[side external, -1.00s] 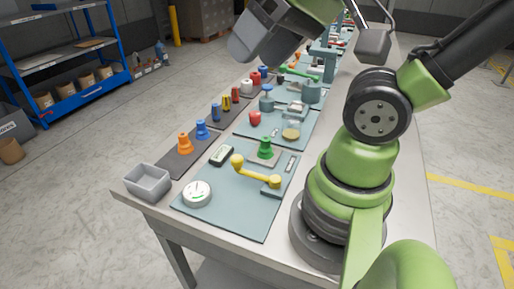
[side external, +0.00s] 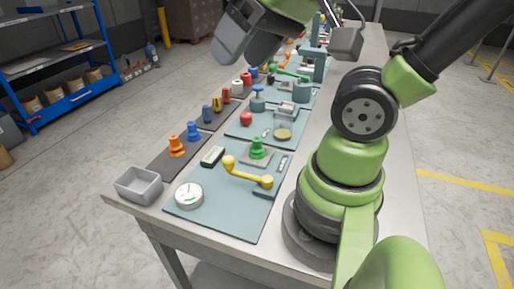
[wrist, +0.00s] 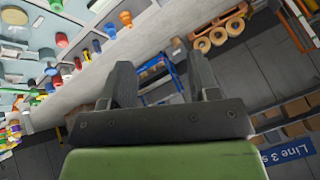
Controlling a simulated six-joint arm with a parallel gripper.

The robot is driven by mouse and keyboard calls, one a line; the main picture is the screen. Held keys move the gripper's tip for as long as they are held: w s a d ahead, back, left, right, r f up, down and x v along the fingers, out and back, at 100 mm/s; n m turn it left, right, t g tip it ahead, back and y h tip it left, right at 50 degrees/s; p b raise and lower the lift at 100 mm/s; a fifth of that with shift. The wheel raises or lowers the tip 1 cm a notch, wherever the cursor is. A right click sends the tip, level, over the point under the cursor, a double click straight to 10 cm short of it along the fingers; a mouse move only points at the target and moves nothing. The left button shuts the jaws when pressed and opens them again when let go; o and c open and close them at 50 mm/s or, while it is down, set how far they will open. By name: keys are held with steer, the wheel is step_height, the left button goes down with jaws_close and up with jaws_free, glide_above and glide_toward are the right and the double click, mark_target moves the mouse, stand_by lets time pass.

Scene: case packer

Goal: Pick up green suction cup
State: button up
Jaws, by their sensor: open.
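The green suction cup (side external: 257,148) stands upright on a small grey plate on the teal mat (side external: 225,215) in the side view, behind the yellow crank handle (side external: 247,177). A green object (wrist: 56,5) at the top left of the wrist view may be the same cup, but it is cut off by the edge. My gripper (side external: 232,42) is high above the table, toward the far left of the cup and well apart from it. In the wrist view my gripper (wrist: 160,75) has its two dark fingers spread with nothing between them.
An orange cup (side external: 176,146) and a blue cup (side external: 194,130) stand on a dark strip left of the mat. A grey bin (side external: 139,186), a white dial (side external: 189,196) and a red object (side external: 246,118) are nearby. A blue shelf (side external: 65,70) stands beyond the table.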

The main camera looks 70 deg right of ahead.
steer(key=w+d+f+g, duration=0.1)
steer(key=d+f+g, duration=0.1)
steer(key=d+f, duration=0.3)
steer(key=w+d+f+g+h, duration=0.1)
steer(key=w+d+f+g, duration=0.1)
steer(key=d+f, duration=0.4)
steer(key=w+d+f+n+g, duration=0.1)
steer(key=w+d+f+g, duration=0.1)
steer(key=d+f, duration=0.3)
steer(key=shift+d+f+g+h, duration=0.15)
steer(key=shift+f+g+h, duration=0.15)
steer(key=shift+g, duration=0.1)
glide_above(257, 139)
step_height(257, 139, down, 4)
steer(key=shift+w+d+f, duration=0.1)
steer(key=shift+w, duration=0.05)
steer(key=shift+f, duration=3)
steer(key=c, duration=1)
steer(key=shift+r, duration=0.1)
